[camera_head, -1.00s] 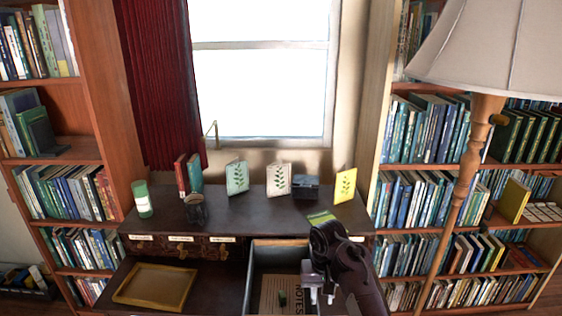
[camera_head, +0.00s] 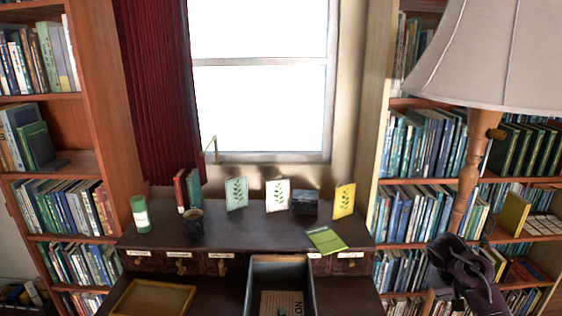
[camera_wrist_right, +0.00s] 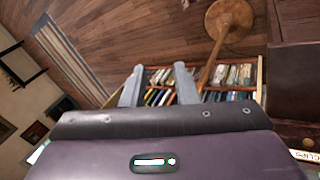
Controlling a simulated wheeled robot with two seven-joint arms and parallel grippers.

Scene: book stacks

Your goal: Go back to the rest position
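My right arm, with its dark wrist, is at the lower right in the head view, in front of the right bookcase (camera_head: 408,183) and clear of the desk. In the right wrist view the two grey fingers of my right gripper (camera_wrist_right: 159,85) stand apart with nothing between them. Its fingertips cannot be made out clearly in the head view. My left gripper is not in view.
The dark desk (camera_head: 250,232) has an open drawer (camera_head: 252,290) holding a paper, and a yellow-framed tray (camera_head: 152,298). On top stand a green-white candle (camera_head: 141,214), a cup (camera_head: 193,224), several cards and a lying green card (camera_head: 326,240). A lamp (camera_head: 468,180) stands at right.

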